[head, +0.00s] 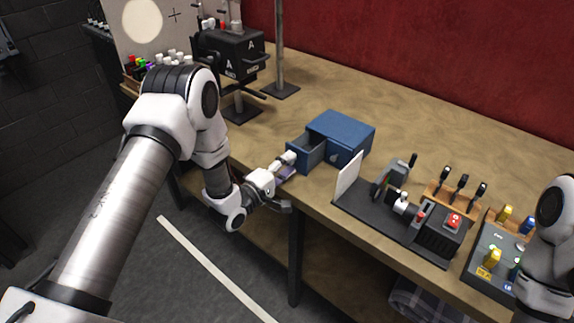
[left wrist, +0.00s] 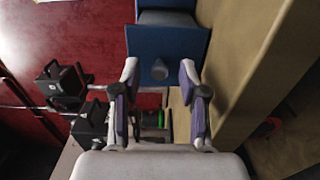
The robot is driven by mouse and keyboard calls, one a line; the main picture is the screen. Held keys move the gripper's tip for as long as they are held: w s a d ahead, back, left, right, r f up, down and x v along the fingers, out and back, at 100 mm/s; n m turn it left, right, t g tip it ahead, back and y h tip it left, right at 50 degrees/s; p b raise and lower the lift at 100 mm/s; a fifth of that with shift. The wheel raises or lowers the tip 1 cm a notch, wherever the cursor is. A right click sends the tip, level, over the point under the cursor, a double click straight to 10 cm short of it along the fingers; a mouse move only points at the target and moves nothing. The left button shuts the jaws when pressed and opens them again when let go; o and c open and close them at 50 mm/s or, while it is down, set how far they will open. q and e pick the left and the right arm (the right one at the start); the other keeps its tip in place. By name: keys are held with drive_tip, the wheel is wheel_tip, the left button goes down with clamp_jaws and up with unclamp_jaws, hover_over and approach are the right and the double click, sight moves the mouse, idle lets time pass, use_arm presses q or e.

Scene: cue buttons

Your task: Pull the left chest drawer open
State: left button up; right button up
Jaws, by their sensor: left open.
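A small blue chest (head: 345,130) stands on the workbench. Its left drawer (head: 308,150) is pulled part way out, and its hollow inside shows. The chest's other front is closed and has a small knob (head: 333,158). My left gripper (head: 285,168) is at the drawer's front side. In the left wrist view my left gripper (left wrist: 158,75) is open, its purple-padded fingers apart on both sides of the knob. I cannot tell any contact. My right gripper is out of view.
A black device marked A (head: 235,52) stands behind left. Bench is clear behind the chest.

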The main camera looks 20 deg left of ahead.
use_arm(q)
drive_tip(key=v, duration=1.2)
drive_tip(key=s+d+f+m+g+y, duration=0.1)
drive_tip(key=s+d+f+m+g, duration=0.25)
drive_tip(key=s+f, duration=0.35)
drive_tip(key=s+d+f+m+g+y, duration=0.1)
drive_tip(key=s+d+f+m+g, duration=0.15)
drive_tip(key=s+f+g, duration=0.45)
drive_tip(key=s+a+f+m+g+y, duration=0.2)
drive_tip(key=s+f+m+g, duration=0.1)
drive_tip(key=s, duration=0.4)
drive_tip(key=s+a+f+m+g+y, duration=0.2)
drive_tip(key=s+f+m+g, duration=0.1)
drive_tip(key=s, duration=0.4)
drive_tip(key=shift+a+f+m, duration=0.3)
drive_tip(key=shift+f+m, duration=0.1)
drive_tip(key=shift+m, duration=0.4)
drive_tip(key=shift+g, duration=0.25)
